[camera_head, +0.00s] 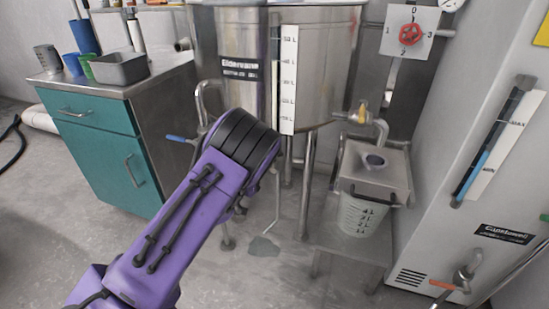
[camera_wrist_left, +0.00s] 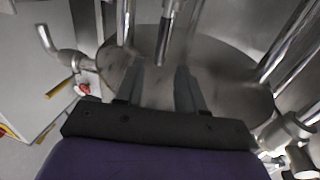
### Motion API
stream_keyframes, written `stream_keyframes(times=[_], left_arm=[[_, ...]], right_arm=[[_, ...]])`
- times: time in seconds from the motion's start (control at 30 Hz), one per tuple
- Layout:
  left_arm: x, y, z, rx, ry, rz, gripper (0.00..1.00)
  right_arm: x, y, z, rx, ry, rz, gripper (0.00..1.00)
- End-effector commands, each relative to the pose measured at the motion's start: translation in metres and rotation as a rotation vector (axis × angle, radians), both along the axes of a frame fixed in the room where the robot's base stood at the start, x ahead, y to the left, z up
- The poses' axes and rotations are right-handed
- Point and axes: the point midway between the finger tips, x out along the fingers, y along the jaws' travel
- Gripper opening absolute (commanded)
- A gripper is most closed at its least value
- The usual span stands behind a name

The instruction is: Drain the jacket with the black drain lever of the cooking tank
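The steel cooking tank (camera_head: 345,60) stands on legs at the centre of the head view, with a label and a litre scale on its front. My purple left arm reaches up in front of it and hides part of the lower tank; its fingers are hidden there. In the left wrist view the left gripper (camera_wrist_left: 160,82) is open, its two dark fingers apart with nothing seen between them, in front of a round steel surface (camera_wrist_left: 225,85). I cannot make out the black drain lever. A blue lever (camera_head: 180,139) shows left of the arm. My right gripper is not in view.
A yellow-handled tap (camera_head: 362,112) is on the tank's right, near a lidded steel box and a measuring bucket (camera_head: 362,215) on a low stand. A teal cabinet (camera_head: 95,135) stands left, a white machine (camera_head: 470,180) right. A puddle (camera_head: 263,247) lies on the floor.

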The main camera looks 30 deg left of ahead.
Motion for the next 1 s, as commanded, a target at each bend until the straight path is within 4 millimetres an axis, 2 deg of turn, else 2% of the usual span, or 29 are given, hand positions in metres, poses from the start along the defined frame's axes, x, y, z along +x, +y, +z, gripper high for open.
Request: stream_keyframes(times=[0.4, 0.57, 0.8, 0.83, 0.93, 1.0], left_arm=[[0.081, 0.005, -0.003, -0.002, 0.002, 0.004, 0.39], [0.096, 0.006, -0.001, -0.003, 0.004, 0.006, 0.39], [0.098, 0.006, -0.001, -0.004, 0.005, 0.007, 0.39], [0.098, 0.006, -0.001, -0.004, 0.005, 0.007, 0.35], [0.097, 0.006, -0.001, -0.003, 0.005, 0.007, 0.03], [0.097, 0.006, -0.001, -0.003, 0.005, 0.007, 0.0]], right_arm=[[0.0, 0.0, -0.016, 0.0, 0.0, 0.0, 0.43], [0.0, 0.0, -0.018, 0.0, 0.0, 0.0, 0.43], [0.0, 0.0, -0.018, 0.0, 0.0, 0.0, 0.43], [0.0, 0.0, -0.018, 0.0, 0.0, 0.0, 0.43], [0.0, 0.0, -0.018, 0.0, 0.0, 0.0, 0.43], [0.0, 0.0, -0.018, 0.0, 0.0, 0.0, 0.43]])
